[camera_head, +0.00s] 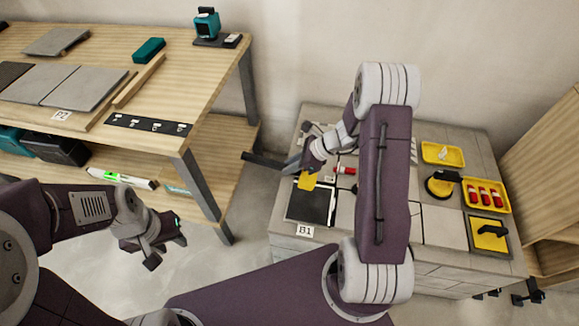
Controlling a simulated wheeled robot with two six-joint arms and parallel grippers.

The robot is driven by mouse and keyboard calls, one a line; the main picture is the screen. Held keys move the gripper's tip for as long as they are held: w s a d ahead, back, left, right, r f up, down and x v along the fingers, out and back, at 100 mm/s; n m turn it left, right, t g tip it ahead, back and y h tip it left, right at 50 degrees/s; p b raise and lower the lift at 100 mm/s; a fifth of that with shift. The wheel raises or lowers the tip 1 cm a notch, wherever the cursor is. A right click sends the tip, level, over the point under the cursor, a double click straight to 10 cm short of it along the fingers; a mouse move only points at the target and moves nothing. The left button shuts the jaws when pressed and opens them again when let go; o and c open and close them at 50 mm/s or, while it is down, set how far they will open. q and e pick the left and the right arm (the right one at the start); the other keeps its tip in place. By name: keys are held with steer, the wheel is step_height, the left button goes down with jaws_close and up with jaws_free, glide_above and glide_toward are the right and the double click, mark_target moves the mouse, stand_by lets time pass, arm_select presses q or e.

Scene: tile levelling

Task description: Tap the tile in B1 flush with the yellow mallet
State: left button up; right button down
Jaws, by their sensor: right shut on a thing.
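The B1 place is marked by a white card reading B1 (305,231) on the front of the tiled block. Behind the card lies a dark square tile (312,205) with a light edge; I cannot tell how far it stands proud. My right gripper (312,164) is shut on the yellow mallet (307,182). The mallet's yellow head is over the back left part of the dark tile; whether it touches is unclear. The handle is mostly hidden by the gripper. My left gripper (166,246) is open and empty, over the floor left of the block.
A red-and-white piece (345,170) lies behind the tile, by my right arm. On the block's right are a yellow tray (442,153), a round yellow tool (441,184), a tray of red bottles (486,195) and a yellow-black pad (488,235). A wooden workbench (190,90) stands left.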

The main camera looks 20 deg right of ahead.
steer(key=shift+f+b, duration=3.55)
steer(key=shift+f, duration=0.85)
step_height(320, 180, up, 6)
steer(key=p, duration=0.5)
steer(key=shift+p, duration=0.3)
steer(key=shift+f, duration=0.15)
